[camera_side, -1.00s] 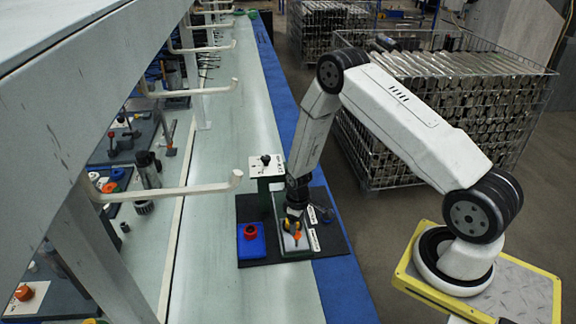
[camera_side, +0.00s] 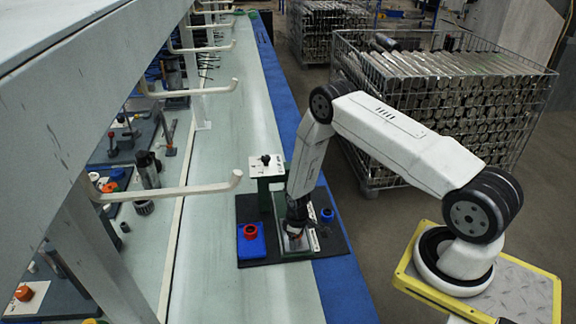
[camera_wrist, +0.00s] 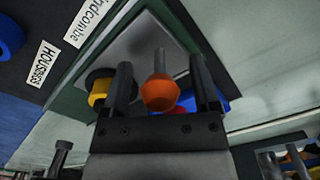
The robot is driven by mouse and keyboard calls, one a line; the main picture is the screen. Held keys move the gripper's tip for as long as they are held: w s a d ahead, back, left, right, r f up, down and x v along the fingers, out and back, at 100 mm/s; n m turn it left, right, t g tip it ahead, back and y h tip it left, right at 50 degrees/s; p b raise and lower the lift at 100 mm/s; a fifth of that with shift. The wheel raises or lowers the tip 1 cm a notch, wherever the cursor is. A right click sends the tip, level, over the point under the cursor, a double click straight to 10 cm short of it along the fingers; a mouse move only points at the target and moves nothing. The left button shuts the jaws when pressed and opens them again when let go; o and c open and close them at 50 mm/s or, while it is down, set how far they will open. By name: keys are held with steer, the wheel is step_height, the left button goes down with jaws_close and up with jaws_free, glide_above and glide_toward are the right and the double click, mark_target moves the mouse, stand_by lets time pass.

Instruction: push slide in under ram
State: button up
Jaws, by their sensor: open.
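The slide appears as a grey plate (camera_wrist: 145,45) in a green-edged channel in the wrist view. An orange knob (camera_wrist: 160,93) with a grey pin stands on it. My gripper (camera_wrist: 161,70) is open, with one finger on each side of the knob; I cannot tell whether either touches it. In the side view my gripper (camera_side: 294,236) is low over the front of the channel and hides the knob. The green press stand (camera_side: 265,184) with a white top plate and black knob (camera_side: 265,159) is behind it. The ram itself is not clear.
A blue block (camera_side: 251,243) with a red ring sits left of the channel. A blue ring (camera_side: 327,215) lies to the right on the black base (camera_side: 335,241). A yellow part (camera_wrist: 98,92) shows beside one finger. A white rack arm (camera_side: 175,191) hangs to the left.

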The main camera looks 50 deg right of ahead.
jaws_close()
stand_by(0.3)
stand_by(1.2)
